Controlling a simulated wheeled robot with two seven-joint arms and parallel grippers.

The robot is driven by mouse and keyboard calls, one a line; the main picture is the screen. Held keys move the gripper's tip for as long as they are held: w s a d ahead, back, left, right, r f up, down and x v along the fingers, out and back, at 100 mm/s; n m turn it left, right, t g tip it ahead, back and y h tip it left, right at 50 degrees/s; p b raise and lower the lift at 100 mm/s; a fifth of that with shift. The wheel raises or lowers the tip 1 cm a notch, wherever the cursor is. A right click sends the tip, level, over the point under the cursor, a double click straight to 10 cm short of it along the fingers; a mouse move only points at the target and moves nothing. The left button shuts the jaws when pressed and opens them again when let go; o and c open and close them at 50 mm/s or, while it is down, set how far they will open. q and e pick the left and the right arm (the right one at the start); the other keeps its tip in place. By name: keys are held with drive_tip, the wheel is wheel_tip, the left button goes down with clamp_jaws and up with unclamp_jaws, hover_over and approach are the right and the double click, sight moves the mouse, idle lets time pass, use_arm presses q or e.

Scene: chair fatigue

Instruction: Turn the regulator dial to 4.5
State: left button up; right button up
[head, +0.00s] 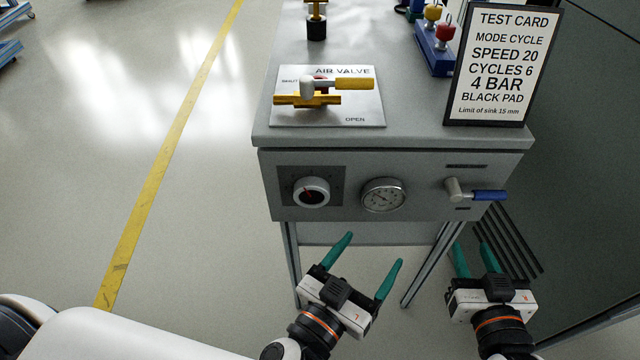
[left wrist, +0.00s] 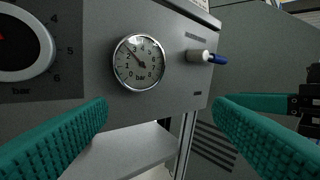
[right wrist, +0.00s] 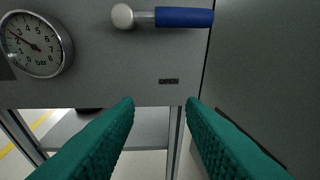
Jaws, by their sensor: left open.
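The regulator dial (head: 311,191) is a round white-rimmed knob with a red pointer, on the left of the cabinet's front panel. In the left wrist view the dial (left wrist: 22,48) is cut off by the left edge, with scale numbers 4, 5, 6 and "BAR" beside it; its exact setting is not readable. My left gripper (head: 367,250) is open and empty, below and in front of the panel, apart from the dial. My right gripper (head: 474,258) is open and empty, lower right of the panel, below the blue-handled lever.
A pressure gauge (head: 383,195) sits right of the dial, its needle toward the upper left. A blue-handled lever (head: 488,195) is further right. On top are the air valve plate (head: 360,111) with yellow handles and a test card (head: 497,100) reading "4 BAR".

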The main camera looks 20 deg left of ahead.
sight(312, 199)
use_arm(q)
drive_tip(key=s+a+r+n+y+p, duration=0.45)
drive_tip(key=s+a+n+y, duration=0.3)
drive_tip(key=y, duration=0.35)
drive_tip(key=shift+n, duration=0.35)
drive_tip(key=x, duration=0.4)
drive_tip(key=p+x, duration=0.1)
drive_tip(key=x, duration=0.6)
drive_tip(key=shift+w+d+f+p, duration=0.2)
drive_tip(key=shift+w+d+p, duration=0.15)
drive_tip(key=shift+w, duration=0.1)
drive_tip(key=shift+w+a+f, duration=0.1)
drive_tip(key=shift+w+a, duration=0.1)
drive_tip(key=shift+w, duration=0.15)
use_arm(e)
drive_tip(key=s+d+f+g+h, duration=0.3)
drive_tip(key=s+d+f+g, duration=0.2)
drive_tip(key=s+f+g, duration=0.5)
drive_tip(key=s+g, duration=0.1)
drive_tip(key=s, duration=0.2)
drive_tip(key=shift+m+g, duration=0.3)
use_arm(q)
drive_tip(key=c, duration=1)
drive_tip(key=shift+o, duration=0.2)
